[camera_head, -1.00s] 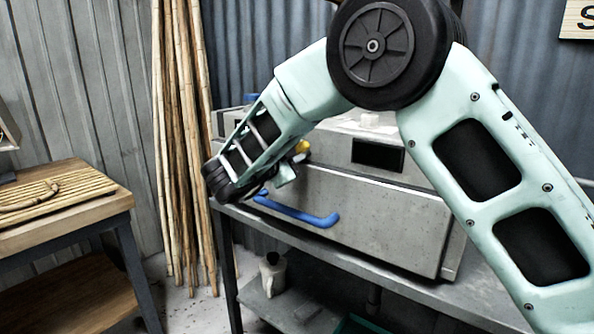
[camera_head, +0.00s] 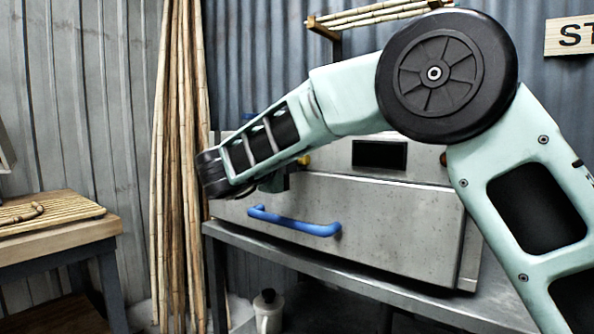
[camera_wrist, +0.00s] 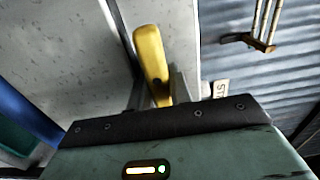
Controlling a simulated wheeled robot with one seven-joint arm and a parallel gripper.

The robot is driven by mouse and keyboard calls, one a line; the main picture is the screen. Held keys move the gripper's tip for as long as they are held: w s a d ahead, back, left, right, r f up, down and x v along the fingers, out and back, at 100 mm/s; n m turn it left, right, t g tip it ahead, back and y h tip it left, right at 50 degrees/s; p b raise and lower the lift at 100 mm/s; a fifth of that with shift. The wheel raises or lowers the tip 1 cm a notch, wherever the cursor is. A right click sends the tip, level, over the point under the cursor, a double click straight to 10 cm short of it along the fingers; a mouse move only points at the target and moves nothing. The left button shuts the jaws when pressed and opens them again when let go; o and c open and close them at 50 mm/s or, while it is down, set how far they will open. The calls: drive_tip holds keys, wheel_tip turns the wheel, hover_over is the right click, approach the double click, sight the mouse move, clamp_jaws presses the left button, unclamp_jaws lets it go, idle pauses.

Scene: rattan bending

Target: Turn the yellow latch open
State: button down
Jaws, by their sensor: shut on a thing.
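The yellow latch (camera_wrist: 152,60) stands out from the grey metal box in the wrist view, its lower end between my gripper's (camera_wrist: 161,97) fingers. In the head view only a small yellow part (camera_head: 304,160) shows beside my arm, on the upper front of the grey box (camera_head: 390,222). My gripper (camera_head: 274,181) is there at the box front, mostly hidden behind my own wrist. It is shut on the latch. The blue handle (camera_head: 295,222) runs across the box front, below my gripper; it also shows at the left edge of the wrist view (camera_wrist: 22,118).
The box stands on a grey metal table (camera_head: 300,262). Rattan poles (camera_head: 182,150) lean on the wall at the left. A wooden workbench (camera_head: 55,236) is at far left. A pale jug (camera_head: 268,311) sits below the table. A rack with poles (camera_head: 370,15) is on the wall.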

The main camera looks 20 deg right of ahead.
drive_tip(key=shift+f, duration=0.1)
idle(0.4)
drive_tip(key=c, duration=1.3)
unclamp_jaws()
